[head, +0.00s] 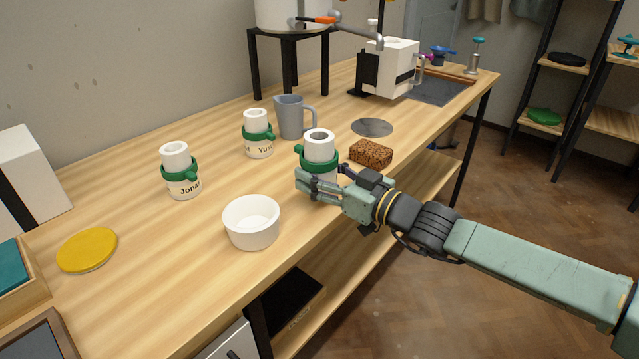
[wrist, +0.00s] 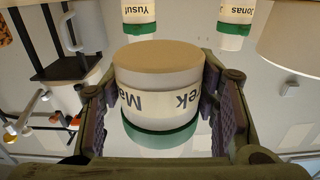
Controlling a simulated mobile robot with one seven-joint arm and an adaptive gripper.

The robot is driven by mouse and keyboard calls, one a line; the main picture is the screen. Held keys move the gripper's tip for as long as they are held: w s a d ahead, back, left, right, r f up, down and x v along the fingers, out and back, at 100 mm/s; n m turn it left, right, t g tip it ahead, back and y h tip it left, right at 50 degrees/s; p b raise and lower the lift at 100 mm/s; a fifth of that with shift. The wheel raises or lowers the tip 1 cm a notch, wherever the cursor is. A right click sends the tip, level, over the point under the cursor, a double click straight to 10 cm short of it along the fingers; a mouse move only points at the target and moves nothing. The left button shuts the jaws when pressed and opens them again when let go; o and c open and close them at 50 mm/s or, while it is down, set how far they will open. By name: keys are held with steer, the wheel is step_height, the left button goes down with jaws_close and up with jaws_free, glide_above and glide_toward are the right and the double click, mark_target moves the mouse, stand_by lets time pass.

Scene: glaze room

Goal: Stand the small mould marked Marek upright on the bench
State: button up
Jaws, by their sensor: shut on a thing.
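The Marek mould (head: 319,146) is a white cylinder with a green band and a hollow top. My gripper (head: 318,184) is shut on it near the bench's front edge and hides its lower part. In the wrist view the mould (wrist: 158,85) sits between both finger pads. That view is upside down; its label "Marek" (wrist: 158,101) is inverted there, like the other labels. The mould looks upright. Its tan bottom face (wrist: 158,57) shows, so it appears held clear of the bench (head: 190,230).
The Jonas mould (head: 181,172) and the Yusuf mould (head: 257,135) stand upright behind. A white bowl (head: 251,222) is left of my gripper, a brown sponge (head: 371,153) right. A grey jug (head: 291,117) and grey disc (head: 372,127) are farther back. Bare wood lies around the bowl.

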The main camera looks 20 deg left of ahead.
step_height(320, 180, down, 3)
steer(key=shift+a+r+p, duration=0.1)
steer(key=shift+r+p, duration=0.05)
steer(key=shift+p, duration=0.45)
steer(key=shift+f, duration=0.35)
steer(key=shift+f+b, duration=0.2)
steer(key=shift+b, duration=0.15)
steer(key=o, duration=1.4)
steer(key=shift+r, duration=0.1)
